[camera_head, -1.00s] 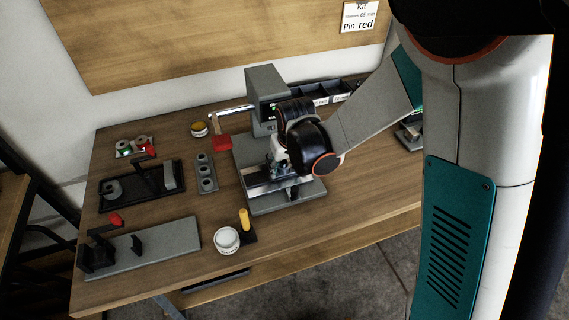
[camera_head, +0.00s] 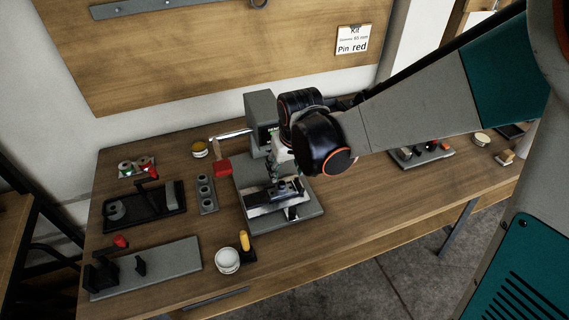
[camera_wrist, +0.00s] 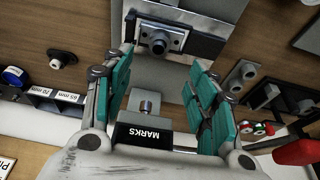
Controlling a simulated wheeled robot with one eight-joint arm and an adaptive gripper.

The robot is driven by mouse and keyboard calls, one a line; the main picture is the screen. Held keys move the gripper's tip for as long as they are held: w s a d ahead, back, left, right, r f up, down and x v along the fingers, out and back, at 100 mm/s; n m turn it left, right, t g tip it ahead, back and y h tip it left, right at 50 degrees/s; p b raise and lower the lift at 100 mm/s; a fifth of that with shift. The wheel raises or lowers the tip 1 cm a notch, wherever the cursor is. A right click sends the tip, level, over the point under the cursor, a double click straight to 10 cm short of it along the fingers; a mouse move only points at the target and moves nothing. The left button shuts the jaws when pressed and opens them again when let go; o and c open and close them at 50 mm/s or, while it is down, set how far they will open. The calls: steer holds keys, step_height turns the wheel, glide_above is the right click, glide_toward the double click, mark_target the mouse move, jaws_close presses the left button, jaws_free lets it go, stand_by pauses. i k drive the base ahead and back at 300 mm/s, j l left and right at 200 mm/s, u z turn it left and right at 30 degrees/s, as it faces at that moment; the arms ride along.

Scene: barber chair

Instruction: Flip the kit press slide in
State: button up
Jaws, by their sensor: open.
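The grey kit press (camera_head: 262,108) stands on the table, its upright head at the back over a flat base (camera_head: 305,212). The slide (camera_head: 262,207) is a pale metal plate lying across the front of the base, with a dark knobbed piece (camera_head: 285,190) on it. In the wrist view the slide's knobbed block (camera_wrist: 158,40) shows beyond my fingertips, and the press head's "MARKS" label (camera_wrist: 142,132) shows between the fingers. My gripper (camera_wrist: 160,75) is open with teal pads and nothing between them. In the head view my wrist partly hides the press.
A red-handled lever (camera_head: 222,168) sticks out left of the press. A grey holed block (camera_head: 206,193), black tray (camera_head: 117,210), grey fixture (camera_head: 160,266), white cup (camera_head: 227,261) and yellow-handled piece (camera_head: 245,242) are to the left.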

mark_target(257, 202)
steer(key=k+j, duration=0.1)
steer(key=j, duration=0.5)
steer(key=j+z, duration=0.1)
steer(key=j, duration=0.5)
steer(key=k+j, duration=0.15)
steer(key=j, duration=0.4)
